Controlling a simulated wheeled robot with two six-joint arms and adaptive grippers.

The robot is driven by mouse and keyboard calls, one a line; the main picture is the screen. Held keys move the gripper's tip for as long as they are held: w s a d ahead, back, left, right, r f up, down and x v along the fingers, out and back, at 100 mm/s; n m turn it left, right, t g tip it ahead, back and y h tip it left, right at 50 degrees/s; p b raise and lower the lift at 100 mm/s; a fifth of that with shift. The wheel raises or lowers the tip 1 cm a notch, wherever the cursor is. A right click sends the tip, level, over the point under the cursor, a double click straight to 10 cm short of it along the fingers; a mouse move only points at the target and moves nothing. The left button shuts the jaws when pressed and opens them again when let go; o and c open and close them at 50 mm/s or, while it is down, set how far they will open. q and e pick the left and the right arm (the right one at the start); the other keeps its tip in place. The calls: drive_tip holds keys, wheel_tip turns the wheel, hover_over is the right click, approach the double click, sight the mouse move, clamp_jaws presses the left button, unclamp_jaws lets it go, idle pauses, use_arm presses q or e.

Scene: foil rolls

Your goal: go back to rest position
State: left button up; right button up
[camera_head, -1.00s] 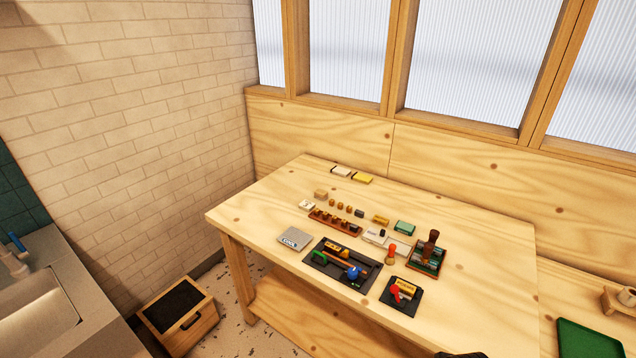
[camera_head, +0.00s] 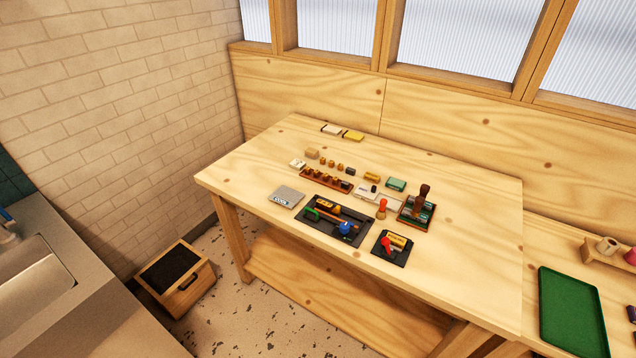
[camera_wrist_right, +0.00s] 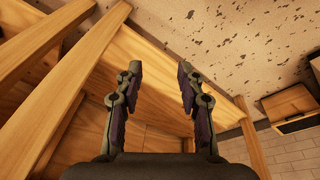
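My right gripper (camera_wrist_right: 160,85) shows in the right wrist view with its two fingers apart and nothing between them. Beyond it are the wooden table's legs and lower shelf and the speckled floor, so it hangs clear of the tabletop. Neither gripper shows in the head view now. My left gripper is in no view.
A wooden table (camera_head: 470,230) holds a black tray with tools (camera_head: 335,222), a small dark tray (camera_head: 391,248), a stamp rack (camera_head: 416,213) and a grey plate (camera_head: 287,197). A wooden box (camera_head: 177,279) stands on the floor. A green tray (camera_head: 572,310) lies at right.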

drive_tip(key=s+f+g+b, duration=0.1)
drive_tip(key=s+f, duration=1.3)
drive_tip(key=s, duration=0.3)
drive_tip(key=shift+d+f, duration=0.35)
drive_tip(key=shift+d, duration=0.05)
idle(0.6)
